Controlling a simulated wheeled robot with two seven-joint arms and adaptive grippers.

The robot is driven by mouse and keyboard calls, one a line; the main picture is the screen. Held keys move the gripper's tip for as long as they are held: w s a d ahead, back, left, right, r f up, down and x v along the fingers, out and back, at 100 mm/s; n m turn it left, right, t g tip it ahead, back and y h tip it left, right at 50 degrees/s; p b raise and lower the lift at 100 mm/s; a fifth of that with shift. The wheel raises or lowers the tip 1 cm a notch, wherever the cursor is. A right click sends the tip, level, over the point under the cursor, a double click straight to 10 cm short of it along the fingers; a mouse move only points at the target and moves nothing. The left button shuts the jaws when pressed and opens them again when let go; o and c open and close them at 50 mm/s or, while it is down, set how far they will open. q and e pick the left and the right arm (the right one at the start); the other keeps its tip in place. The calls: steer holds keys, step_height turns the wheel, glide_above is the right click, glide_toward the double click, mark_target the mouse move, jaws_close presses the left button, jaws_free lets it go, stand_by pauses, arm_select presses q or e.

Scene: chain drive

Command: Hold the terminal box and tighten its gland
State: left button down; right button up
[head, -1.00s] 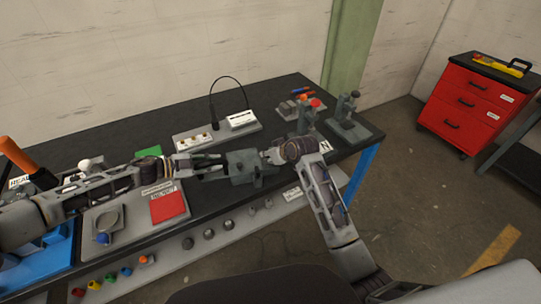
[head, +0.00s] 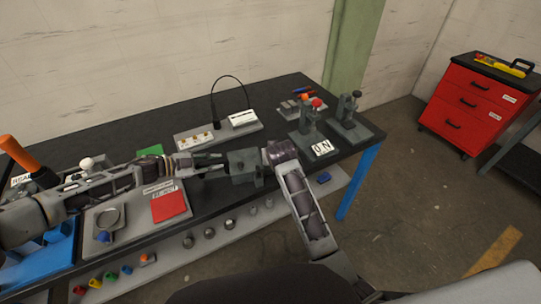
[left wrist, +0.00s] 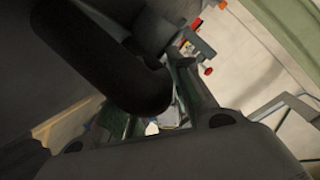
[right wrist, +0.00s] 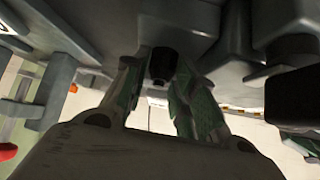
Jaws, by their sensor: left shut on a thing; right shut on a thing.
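The terminal box (head: 245,168) is a dark grey block near the table's front edge in the head view. My left gripper (head: 222,166) reaches it from the left, shut on its left side. In the left wrist view dark shapes hide most of the hold. My right gripper (right wrist: 160,78) shows in the right wrist view with green-padded fingers on both sides of a short black cylinder, the gland (right wrist: 162,64), under the grey box (right wrist: 185,22). In the head view my right wrist covers this gripper and the gland at the box's right side.
Two grey stands (head: 307,122) and (head: 350,118) are at the table's right end, beside a white card (head: 322,148). A grey plate with a white unit (head: 242,118) lies behind the box. A red square (head: 168,206) lies front left. A red drawer cabinet (head: 478,100) stands right.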

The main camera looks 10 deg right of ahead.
stand_by(0.4)
steer(key=o, duration=0.8)
steer(key=shift+c, duration=0.2)
steer(key=shift+d+n+g+y, duration=0.2)
steer(key=shift+n+g+y, duration=0.3)
steer(key=shift+n+y, duration=1.7)
steer(key=shift+n, duration=0.7)
steer(key=shift+w+d+n+g+y, duration=0.1)
steer(key=shift+n+g+y, duration=0.3)
steer(key=shift+n, duration=0.3)
steer(key=shift+n+g+y, duration=0.6)
steer(key=shift+n+y, duration=0.1)
steer(key=shift+n, duration=0.5)
